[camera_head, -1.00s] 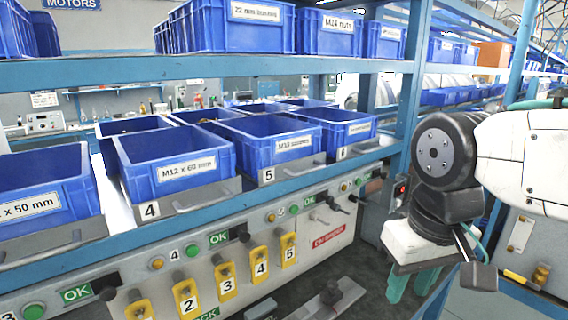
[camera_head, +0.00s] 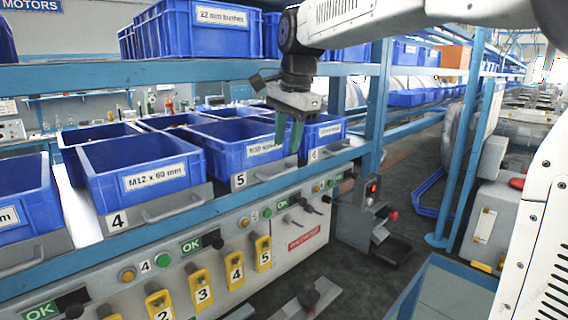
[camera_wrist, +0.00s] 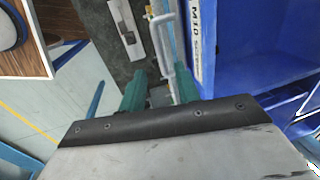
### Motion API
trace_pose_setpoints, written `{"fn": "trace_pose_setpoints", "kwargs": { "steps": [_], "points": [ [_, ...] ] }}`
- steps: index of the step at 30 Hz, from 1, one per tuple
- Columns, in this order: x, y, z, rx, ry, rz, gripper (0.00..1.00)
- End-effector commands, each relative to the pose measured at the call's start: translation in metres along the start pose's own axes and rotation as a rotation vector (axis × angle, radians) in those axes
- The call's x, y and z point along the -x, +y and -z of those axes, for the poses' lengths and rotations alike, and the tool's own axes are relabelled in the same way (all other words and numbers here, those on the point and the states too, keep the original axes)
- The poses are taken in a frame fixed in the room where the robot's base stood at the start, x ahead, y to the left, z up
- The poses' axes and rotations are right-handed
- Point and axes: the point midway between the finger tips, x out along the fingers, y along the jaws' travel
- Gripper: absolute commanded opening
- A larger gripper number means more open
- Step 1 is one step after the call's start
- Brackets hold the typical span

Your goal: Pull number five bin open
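The number five bin (camera_head: 222,145) is a blue box on the lower shelf, with a white M10 label and a "5" plate on its grey front. Its pale bar handle (camera_head: 277,171) is on that front, to the right of the plate. My gripper (camera_head: 289,145) points down at the right part of the bin's front, its teal fingers covering part of the label. In the wrist view, the gripper (camera_wrist: 160,80) is open, and the handle (camera_wrist: 158,40) appears between the fingers. I cannot tell whether they touch it. The bin's blue inside (camera_wrist: 250,45) shows at the right.
The number four bin (camera_head: 135,168) stands left of bin five, and bin six (camera_head: 322,131) right of it. A blue upper shelf beam (camera_head: 150,72) runs close behind my wrist. Yellow numbered tags (camera_head: 235,270) hang below.

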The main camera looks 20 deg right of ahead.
Motion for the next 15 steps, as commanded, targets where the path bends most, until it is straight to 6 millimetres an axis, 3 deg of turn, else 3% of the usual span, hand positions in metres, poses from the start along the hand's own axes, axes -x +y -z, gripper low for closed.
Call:
{"fn": "trace_pose_setpoints", "kwargs": {
  "steps": [9,15],
  "points": [
    [-0.051,0.001,0.0,0.003,-0.001,-0.002,0.32],
    [-0.066,0.001,-0.001,0.004,0.0,-0.001,0.32]
  ]
}}
